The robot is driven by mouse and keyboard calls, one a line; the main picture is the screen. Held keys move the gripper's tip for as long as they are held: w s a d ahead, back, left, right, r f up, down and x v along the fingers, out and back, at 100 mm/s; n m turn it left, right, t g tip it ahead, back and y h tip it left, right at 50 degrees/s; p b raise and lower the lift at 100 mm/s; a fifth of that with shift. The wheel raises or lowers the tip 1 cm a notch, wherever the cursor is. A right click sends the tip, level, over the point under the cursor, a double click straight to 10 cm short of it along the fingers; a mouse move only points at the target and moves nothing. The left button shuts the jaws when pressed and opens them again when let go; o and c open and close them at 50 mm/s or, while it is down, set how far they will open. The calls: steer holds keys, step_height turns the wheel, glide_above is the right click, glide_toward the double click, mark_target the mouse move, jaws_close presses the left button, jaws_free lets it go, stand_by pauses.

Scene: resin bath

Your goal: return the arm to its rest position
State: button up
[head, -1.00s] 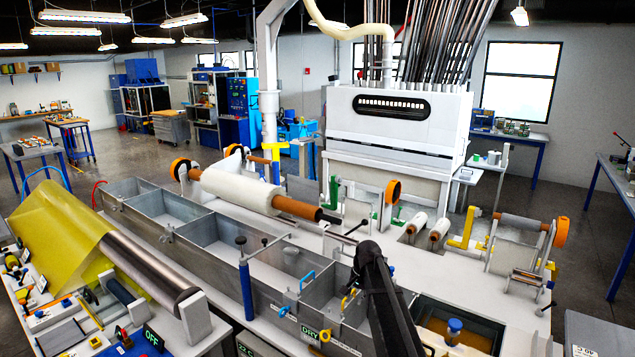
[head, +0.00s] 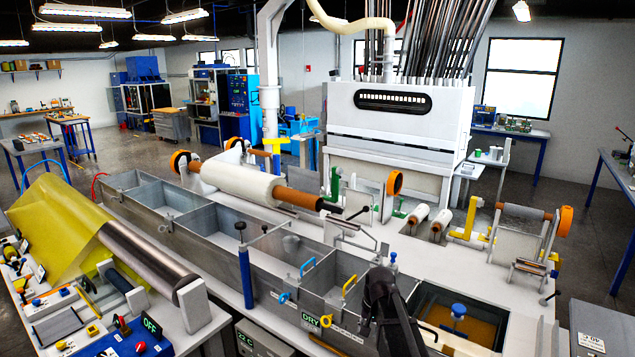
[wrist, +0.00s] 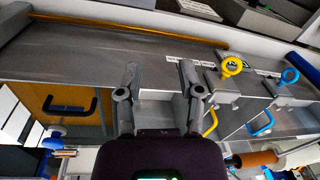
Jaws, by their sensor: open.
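My arm (head: 388,305) rises from the bottom of the head view, in front of the tank row, between the yellow-handled gate and the amber resin bath. My gripper (wrist: 158,82) shows in the wrist view with its two fingers spread apart and nothing between them. The fingers point at the grey front ledge of the tank (wrist: 110,62). In the head view I cannot make out the fingers at the dark end of the arm.
Near my arm are a blue handle (head: 307,266), a yellow handle (head: 350,285), a blue valve ring (head: 284,297) and a yellow valve ring (head: 326,321). The resin bath (head: 418,300) is to the right, holding a blue-topped part (head: 458,310). A blue post (head: 246,278) stands left.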

steer(key=s+d+f+n+b, duration=0.1)
steer(key=s+f+n+b, duration=0.1)
steer(key=s, duration=0.7)
steer(key=s+d+f+n+h+b, duration=0.1)
steer(key=s+f+b, duration=0.3)
steer(key=s, duration=0.5)
step_height(320, 180, down, 2)
steer(key=shift+d+f+n+g+b, duration=0.1)
steer(key=shift+d+n+g+b, duration=0.1)
steer(key=shift+n+g+b, duration=0.25)
stand_by(0.5)
steer(key=shift+o, duration=0.6)
